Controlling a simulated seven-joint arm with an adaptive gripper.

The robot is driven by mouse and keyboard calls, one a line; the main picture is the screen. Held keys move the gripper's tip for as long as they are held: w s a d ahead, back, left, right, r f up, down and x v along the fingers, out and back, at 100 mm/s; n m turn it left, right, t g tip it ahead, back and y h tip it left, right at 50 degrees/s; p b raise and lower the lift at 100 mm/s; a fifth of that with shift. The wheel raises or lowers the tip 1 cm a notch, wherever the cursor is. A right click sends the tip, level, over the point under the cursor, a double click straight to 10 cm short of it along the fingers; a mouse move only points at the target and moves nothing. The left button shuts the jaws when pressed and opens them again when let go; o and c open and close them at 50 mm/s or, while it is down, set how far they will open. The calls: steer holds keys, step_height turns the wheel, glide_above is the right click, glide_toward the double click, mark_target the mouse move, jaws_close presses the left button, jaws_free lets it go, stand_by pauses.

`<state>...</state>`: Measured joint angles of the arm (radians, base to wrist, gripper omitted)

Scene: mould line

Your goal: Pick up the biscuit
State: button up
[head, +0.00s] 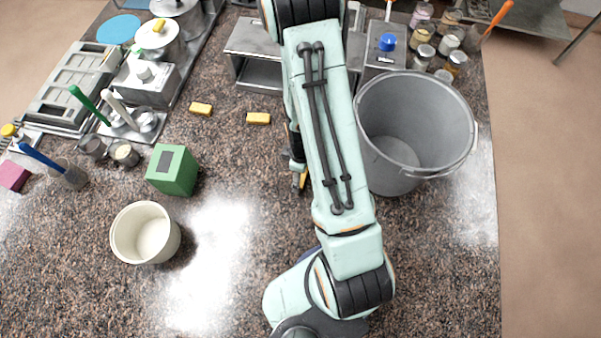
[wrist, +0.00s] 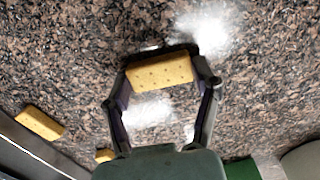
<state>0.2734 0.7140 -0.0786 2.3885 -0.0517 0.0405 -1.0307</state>
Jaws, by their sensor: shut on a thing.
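My gripper (wrist: 160,74) is shut on a yellow-tan rectangular biscuit (wrist: 160,72) with small holes, gripped by its two short ends in the wrist view. In the head view my arm covers most of the gripper, and only a sliver of the held biscuit (head: 302,179) shows beside it. I cannot tell how far it is above the counter. Two more biscuits lie on the counter behind, one at the left (head: 200,109) and one nearer the arm (head: 258,118).
A large grey bucket (head: 440,160) stands right of my arm. A green box (head: 172,170) and a cream tub (head: 145,232) stand at left. Pots, jars and a metal box (head: 255,50) line the back. The counter (head: 235,165) between green box and arm is clear.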

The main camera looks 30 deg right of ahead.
step_height(320, 180, up, 29)
steer(key=d+m, duration=0.3)
steer(key=m, duration=0.1)
steer(key=s+d+m, duration=0.1)
steer(key=d+m, duration=0.3)
steer(key=m, duration=0.1)
steer(key=d+m, duration=0.4)
steer(key=shift+s+d+f+m, duration=0.1)
steer(key=shift+s+f+m, duration=0.05)
steer(key=shift+s+m, duration=0.25)
steer(key=s+d+m, duration=0.4)
steer(key=d+m, duration=0.3)
steer(key=m, duration=0.9)
glide_above(407, 160)
steer(key=a, duration=0.2)
steer(key=shift+m, duration=0.4)
steer(key=f, duration=2.8)
steer(key=shift+s+d, duration=0.3)
steer(key=shift+f, duration=0.2)
steer(key=o, duration=0.8)
steer(key=shift+c, duration=0.2)
